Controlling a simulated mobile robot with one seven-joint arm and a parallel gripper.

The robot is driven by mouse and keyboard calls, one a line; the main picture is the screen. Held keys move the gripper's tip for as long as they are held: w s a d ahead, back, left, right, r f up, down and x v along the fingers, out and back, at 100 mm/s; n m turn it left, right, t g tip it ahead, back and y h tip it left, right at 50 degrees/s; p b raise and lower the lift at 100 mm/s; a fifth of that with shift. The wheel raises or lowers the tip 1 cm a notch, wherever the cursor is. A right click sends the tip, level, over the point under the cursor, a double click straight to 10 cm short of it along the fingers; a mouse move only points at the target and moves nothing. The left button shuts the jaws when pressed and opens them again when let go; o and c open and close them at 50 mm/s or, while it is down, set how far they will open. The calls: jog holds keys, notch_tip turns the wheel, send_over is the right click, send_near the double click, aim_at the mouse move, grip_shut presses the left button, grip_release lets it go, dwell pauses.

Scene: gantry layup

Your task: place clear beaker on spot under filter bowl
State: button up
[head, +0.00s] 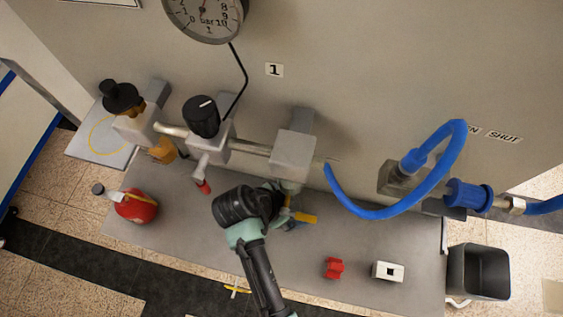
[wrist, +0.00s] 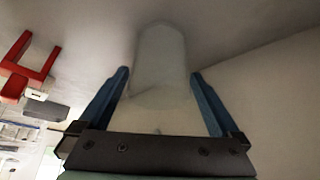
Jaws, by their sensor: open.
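My gripper (head: 292,222) is low over the grey bench, right of the middle, largely hidden behind my own arm in the head view. In the wrist view my gripper (wrist: 160,76) is open, its two blue fingers spread. A pale translucent cylinder (wrist: 161,60), which looks like the clear beaker, appears between and beyond the fingers, with gaps at both sides. I cannot tell its depth. In the head view an amber bowl (head: 162,150) hangs under the left block of the pipe row. I cannot make out the spot under it.
A blue hose (head: 385,208) loops at right. A dark bin (head: 480,271) stands beyond the right end.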

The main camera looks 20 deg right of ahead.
jog(key=v, duration=1.1)
jog(key=shift+b, duration=0.4)
jog(key=shift+a+f, duration=0.1)
